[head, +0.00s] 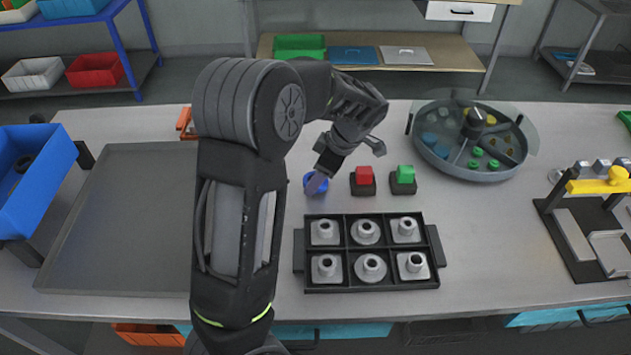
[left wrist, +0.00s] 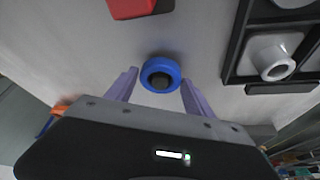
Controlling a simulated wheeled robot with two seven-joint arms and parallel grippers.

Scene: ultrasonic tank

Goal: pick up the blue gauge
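The blue gauge (head: 309,184) is a round blue ring with a dark centre, on the table left of the red block. In the left wrist view the blue gauge (left wrist: 160,65) is between the tips of my two purple-grey fingers. My left gripper (head: 317,181) points down over the gauge and partly hides it in the head view. Its fingers are apart, one on each side of the gauge, with a narrow gap on the left; contact on the right is unclear. My right gripper is not in view.
A red block (head: 364,175) and a green block (head: 405,174) on dark bases stand to the right. A black tray (head: 347,288) of grey fittings lies in front. A round divided tank (head: 432,155) stands at back right. A large grey tray (head: 120,225) lies left.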

